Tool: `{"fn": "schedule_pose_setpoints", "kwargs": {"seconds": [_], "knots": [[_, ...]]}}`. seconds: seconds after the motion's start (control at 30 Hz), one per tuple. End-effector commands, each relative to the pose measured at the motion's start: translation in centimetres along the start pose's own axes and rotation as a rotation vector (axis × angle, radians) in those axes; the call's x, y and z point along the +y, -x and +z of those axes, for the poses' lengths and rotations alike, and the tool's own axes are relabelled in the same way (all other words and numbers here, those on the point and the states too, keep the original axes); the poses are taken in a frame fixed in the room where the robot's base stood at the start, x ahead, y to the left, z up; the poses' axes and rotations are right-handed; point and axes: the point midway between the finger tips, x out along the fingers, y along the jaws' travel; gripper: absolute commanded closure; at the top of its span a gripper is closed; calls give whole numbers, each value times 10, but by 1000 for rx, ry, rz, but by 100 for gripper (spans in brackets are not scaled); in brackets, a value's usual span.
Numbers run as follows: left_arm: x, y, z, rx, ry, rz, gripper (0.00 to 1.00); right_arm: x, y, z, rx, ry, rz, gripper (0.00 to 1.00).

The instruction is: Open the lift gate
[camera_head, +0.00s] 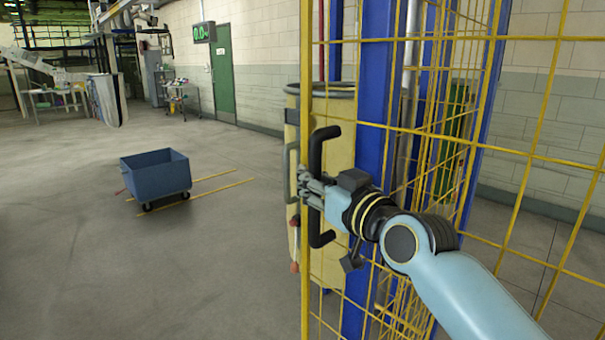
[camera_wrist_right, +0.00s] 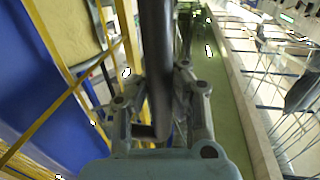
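The lift gate (camera_head: 309,270) is a yellow wire-mesh panel at the middle right of the head view. A black upright D-shaped handle (camera_head: 315,236) stands off its edge. My right gripper (camera_head: 308,187) is at the middle of this handle. In the right wrist view the black handle bar (camera_wrist_right: 157,60) runs between the fingers, which close in on both sides of it. The fingertips are partly hidden behind the bar. A grey-green handle (camera_head: 290,160) shows just left of the black one. My left gripper is not in view.
A cream drum-like container (camera_head: 335,105) stands behind the mesh. A blue post (camera_head: 376,70) rises beside it. A blue wheeled cart (camera_head: 156,174) stands on the floor to the left. Open grey floor lies left of the gate.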

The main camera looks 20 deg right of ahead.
Motion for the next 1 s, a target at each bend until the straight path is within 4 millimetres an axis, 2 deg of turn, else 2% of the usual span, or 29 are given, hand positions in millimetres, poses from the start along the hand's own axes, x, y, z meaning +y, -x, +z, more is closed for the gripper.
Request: {"fn": "schedule_pose_setpoints", "kwargs": {"seconds": [0.2, 0.57, 0.9, 1.0], "knots": [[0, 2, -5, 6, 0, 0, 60, 1, 9, 0, 0, -1, -1, 100], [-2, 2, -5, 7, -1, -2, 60, 2, 9, 0, 1, -2, -1, 100], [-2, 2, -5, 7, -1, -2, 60, 2, 9, 0, 1, 0, 0, 56], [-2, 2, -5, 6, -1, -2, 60, 2, 9, 0, 1, 0, 0, 56]]}}
